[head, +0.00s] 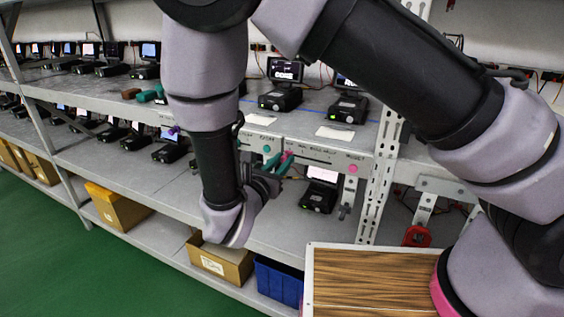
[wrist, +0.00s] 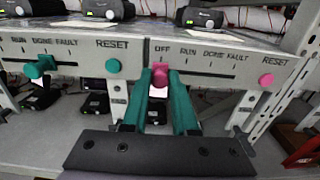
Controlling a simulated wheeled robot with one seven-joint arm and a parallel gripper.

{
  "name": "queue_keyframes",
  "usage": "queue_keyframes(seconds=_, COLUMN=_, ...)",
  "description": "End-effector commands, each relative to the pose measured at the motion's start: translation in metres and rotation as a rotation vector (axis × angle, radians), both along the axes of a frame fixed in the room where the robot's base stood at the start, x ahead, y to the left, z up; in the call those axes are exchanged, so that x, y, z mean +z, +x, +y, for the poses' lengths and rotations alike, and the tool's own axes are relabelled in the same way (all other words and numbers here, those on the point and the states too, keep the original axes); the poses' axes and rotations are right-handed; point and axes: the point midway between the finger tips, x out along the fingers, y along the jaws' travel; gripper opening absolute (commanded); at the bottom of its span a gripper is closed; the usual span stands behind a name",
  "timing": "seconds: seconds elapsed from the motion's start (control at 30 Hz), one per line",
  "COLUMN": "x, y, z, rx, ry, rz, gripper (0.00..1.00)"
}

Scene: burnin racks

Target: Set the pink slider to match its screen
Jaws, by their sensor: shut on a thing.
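The pink slider (wrist: 160,73) sits at the left end of its slot, under the OFF label, on the shelf-edge panel (wrist: 215,70). The labels RUN, DONE and FAULT run to its right. My gripper (wrist: 161,80) has teal fingers closed around the slider knob. In the head view my gripper (head: 281,165) is at the shelf edge, and the pink slider (head: 289,155) shows just above its fingers. A screen (head: 285,70) on the shelf above is lit with pale text too small to read surely. Another screen (head: 345,81) is partly hidden by my arm.
A pink RESET button (wrist: 265,79) is at the panel's right end. A teal slider (wrist: 40,66) and teal button (wrist: 113,66) are on the left panel. A rack post (head: 378,190) stands to the right. A wood-topped surface (head: 370,280) is at front right.

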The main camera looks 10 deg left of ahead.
Motion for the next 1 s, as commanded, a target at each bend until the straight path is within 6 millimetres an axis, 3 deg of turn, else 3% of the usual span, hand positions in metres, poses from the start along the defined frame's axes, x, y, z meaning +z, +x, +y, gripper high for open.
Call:
queue_keyframes(seconds=0.33, x=0.000, y=-0.001, z=-0.002, rx=0.001, ry=-0.001, rz=0.001, gripper=0.00)
queue_keyframes(seconds=0.6, x=-0.001, y=-0.012, z=-0.033, rx=0.002, ry=-0.003, rz=0.002, gripper=0.00)
queue_keyframes(seconds=0.83, x=-0.001, y=-0.012, z=-0.033, rx=0.002, ry=0.000, rz=0.002, gripper=0.00)
queue_keyframes(seconds=0.87, x=-0.001, y=-0.012, z=-0.033, rx=0.002, ry=0.000, rz=0.002, gripper=0.34)
queue_keyframes(seconds=0.9, x=-0.001, y=-0.012, z=-0.033, rx=0.002, ry=0.000, rz=0.002, gripper=0.50)
queue_keyframes(seconds=0.93, x=-0.001, y=-0.012, z=-0.033, rx=0.002, ry=0.000, rz=0.002, gripper=0.55)
queue_keyframes(seconds=1.0, x=-0.001, y=-0.012, z=-0.033, rx=0.001, ry=-0.001, rz=0.001, gripper=0.55)
